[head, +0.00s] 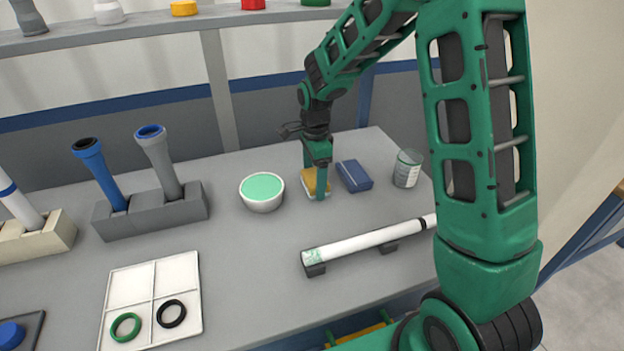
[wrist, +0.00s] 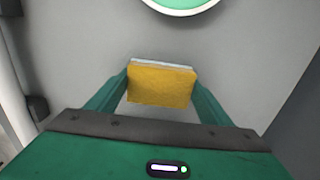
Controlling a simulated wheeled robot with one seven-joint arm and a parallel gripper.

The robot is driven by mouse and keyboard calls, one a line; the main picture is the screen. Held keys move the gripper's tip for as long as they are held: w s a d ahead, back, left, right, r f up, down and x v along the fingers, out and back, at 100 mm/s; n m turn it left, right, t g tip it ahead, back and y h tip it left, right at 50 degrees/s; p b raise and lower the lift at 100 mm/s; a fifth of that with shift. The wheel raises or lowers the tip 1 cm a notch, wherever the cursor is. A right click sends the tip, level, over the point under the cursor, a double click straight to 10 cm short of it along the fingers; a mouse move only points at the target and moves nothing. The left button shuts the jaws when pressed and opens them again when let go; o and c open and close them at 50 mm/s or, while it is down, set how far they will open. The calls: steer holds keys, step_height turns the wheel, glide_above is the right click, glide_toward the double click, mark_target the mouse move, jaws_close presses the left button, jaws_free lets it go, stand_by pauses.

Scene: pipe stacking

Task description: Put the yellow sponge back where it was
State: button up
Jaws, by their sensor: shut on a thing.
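The yellow sponge (head: 312,181) is between the fingers of my gripper (head: 319,180), at the table top or just above it; I cannot tell if it touches. In the wrist view the sponge (wrist: 160,85) shows a yellow face and a pale edge, with a green finger of my gripper (wrist: 160,92) against each side. In the head view a finger hides part of it. The sponge is between a white bowl (head: 262,203) with light green contents, on its left, and a blue block (head: 354,176), on its right.
A clear beaker (head: 407,170) stands right of the blue block. A white pipe (head: 365,242) lies on dark supports in front. Pipes stand in a grey holder (head: 152,212) at left. A white divided tray (head: 150,290) holds two rings. Open table lies between tray and pipe.

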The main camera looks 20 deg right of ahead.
mark_target(314, 177)
steer(key=o, duration=1)
steer(key=shift+f, duration=0.1)
step_height(314, 177, up, 12)
steer(key=s+d+r+n, duration=0.3)
steer(key=s+d+r, duration=0.1)
steer(key=s+d, duration=0.5)
steer(key=s+d+f+n, duration=0.1)
steer(key=s+d+n, duration=0.3)
steer(key=s, duration=0.8)
steer(key=s+d+f+n, duration=0.1)
steer(key=s+d+n, duration=0.3)
steer(key=s, duration=0.9)
steer(key=shift+s+d+n, duration=0.15)
steer(key=shift+s+n, duration=0.05)
steer(key=shift+n, duration=0.1)
